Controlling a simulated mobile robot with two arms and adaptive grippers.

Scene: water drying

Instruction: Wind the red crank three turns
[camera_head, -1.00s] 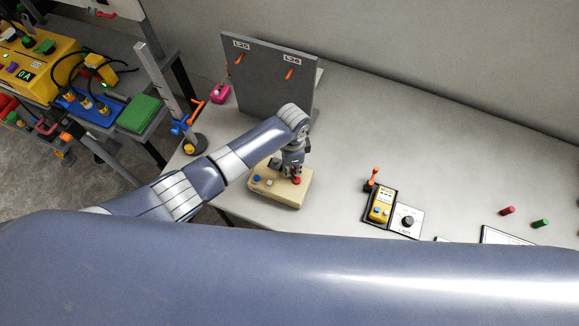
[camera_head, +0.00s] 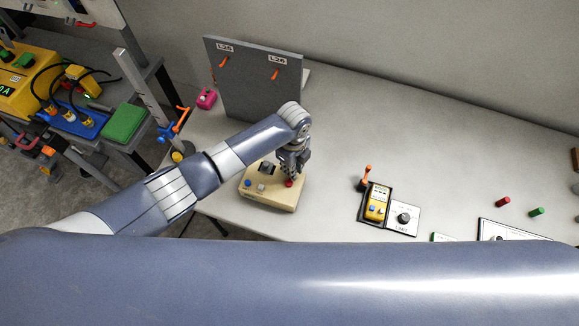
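A beige box (camera_head: 270,201) stands on the table with a blue button (camera_head: 248,183), a white button (camera_head: 261,188) and a red knob-like part (camera_head: 289,183) on top. I cannot tell whether this red part is a crank. My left gripper (camera_head: 290,174) points down directly over the red part, touching it or very close. Its fingers are too small and dark to tell whether they are open or shut. An orange-red crank handle (camera_head: 181,119) sits on a post at the table's left edge. My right gripper is not in view.
A grey upright panel (camera_head: 252,85) with two orange levers stands behind the box. A yellow device (camera_head: 376,203) and a dial plate (camera_head: 403,218) lie to the right. Red (camera_head: 503,201) and green (camera_head: 537,211) cylinders lie farther right.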

